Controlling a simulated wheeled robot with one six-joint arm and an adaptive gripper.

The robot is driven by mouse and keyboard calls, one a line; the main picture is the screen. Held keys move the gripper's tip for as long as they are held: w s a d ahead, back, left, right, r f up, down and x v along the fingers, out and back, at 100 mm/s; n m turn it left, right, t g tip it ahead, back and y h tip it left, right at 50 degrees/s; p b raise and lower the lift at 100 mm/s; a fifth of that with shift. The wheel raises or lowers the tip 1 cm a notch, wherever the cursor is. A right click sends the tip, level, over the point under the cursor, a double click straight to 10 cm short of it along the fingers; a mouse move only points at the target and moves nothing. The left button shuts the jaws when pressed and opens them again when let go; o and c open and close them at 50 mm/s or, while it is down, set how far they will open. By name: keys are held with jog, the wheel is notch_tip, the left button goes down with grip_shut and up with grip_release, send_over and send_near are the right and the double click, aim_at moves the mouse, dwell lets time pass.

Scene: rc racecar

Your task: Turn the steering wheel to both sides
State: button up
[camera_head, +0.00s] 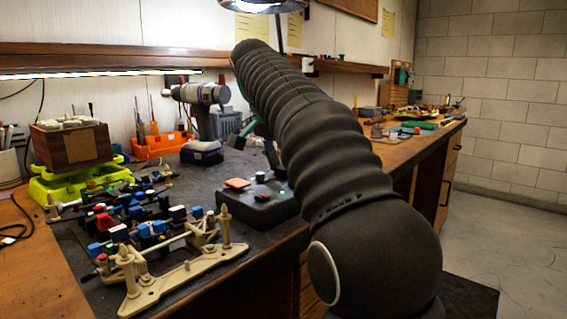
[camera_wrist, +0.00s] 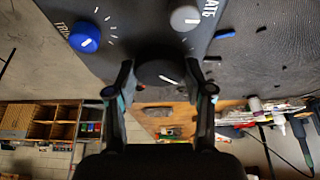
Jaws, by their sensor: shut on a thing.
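In the wrist view, a dark round wheel (camera_wrist: 158,76) with a small white mark sits between the two fingers of my gripper (camera_wrist: 160,70). The gripper is shut on it, one finger at each side. The wheel is on a dark control box (camera_wrist: 130,25), which also bears a blue knob (camera_wrist: 84,37) and a grey knob (camera_wrist: 185,18). In the head view, the control box (camera_head: 262,212) rests near the bench's front edge. My arm hides part of the box and gripper there, and I cannot make out the wheel in that view.
A beige chassis jig (camera_head: 170,283) and several coloured parts (camera_head: 150,228) lie left of the box. A power drill (camera_head: 200,95), an orange bin (camera_head: 160,147) and a wooden box (camera_head: 72,147) stand behind. Floor (camera_head: 510,240) is open at the right.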

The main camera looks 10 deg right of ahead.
aim_at(278, 168)
jog(key=shift+f+m, duration=0.1)
jog(key=shift+m, duration=0.2)
jog(key=o, duration=1.2)
jog(key=shift+c, duration=0.2)
jog(key=shift+v, duration=2.4)
jog(key=s+a, duration=0.2)
jog(key=a, duration=0.1)
jog(key=s+a, duration=0.2)
jog(key=a, duration=0.1)
jog(key=s+a, duration=0.2)
jog(key=a, duration=0.2)
jog(key=shift+s, duration=0.25)
